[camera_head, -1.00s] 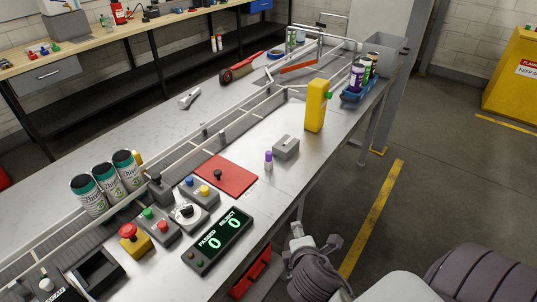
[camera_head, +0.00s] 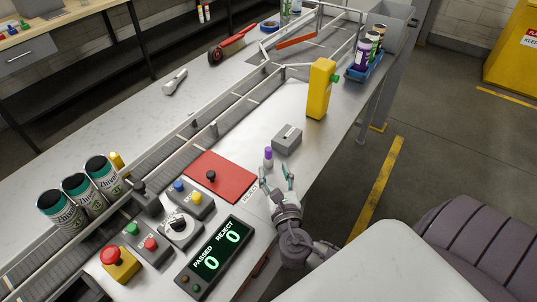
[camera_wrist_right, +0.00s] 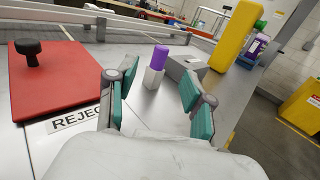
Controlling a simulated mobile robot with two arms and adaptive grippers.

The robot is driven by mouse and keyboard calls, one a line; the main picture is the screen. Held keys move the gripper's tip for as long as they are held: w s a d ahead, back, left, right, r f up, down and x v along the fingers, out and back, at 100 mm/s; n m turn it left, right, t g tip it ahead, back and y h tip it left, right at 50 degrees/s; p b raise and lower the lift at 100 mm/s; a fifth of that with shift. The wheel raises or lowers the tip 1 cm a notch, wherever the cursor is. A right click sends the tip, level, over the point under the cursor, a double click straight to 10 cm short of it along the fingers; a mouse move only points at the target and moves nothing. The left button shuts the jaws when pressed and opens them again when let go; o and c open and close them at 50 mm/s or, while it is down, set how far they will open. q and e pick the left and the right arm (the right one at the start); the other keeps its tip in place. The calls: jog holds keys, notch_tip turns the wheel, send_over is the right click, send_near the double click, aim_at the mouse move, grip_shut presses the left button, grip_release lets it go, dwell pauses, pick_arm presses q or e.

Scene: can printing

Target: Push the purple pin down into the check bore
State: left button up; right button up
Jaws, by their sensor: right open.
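The purple pin (camera_head: 268,153) stands upright on the table, purple on top with a pale lower part. It also shows in the right wrist view (camera_wrist_right: 158,60), ahead of and between my fingers. The grey block (camera_head: 287,139) sits just beyond it to the right, with a small dark slot or hole on top; I cannot tell whether that is the check bore. My right gripper (camera_head: 277,180) is open and empty, with its teal-padded fingers just short of the pin and not touching it. My left gripper is out of view.
A red plate with a black knob (camera_head: 224,177) lies left of my gripper, by a REJECT label (camera_wrist_right: 75,120). A yellow post (camera_head: 320,90) stands beyond the block. Control boxes, a counter display (camera_head: 219,258) and the conveyor (camera_head: 190,135) with cans fill the left side.

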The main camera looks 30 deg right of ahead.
aim_at(269, 156)
jog(key=p+x, duration=0.1)
jog(key=x, duration=0.2)
jog(key=shift+w+d, duration=0.15)
jog(key=shift+w, duration=0.1)
jog(key=x, duration=0.4)
jog(key=shift+w+d+f+p, duration=0.1)
jog(key=shift+w+f+p, duration=0.15)
jog(key=shift+p, duration=0.15)
jog(key=shift+c, duration=1.4)
jog(key=c, duration=0.5)
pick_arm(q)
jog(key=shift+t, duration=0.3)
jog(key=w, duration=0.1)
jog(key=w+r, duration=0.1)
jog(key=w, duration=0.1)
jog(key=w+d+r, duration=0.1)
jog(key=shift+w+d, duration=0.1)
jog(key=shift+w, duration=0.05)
pick_arm(e)
grip_shut()
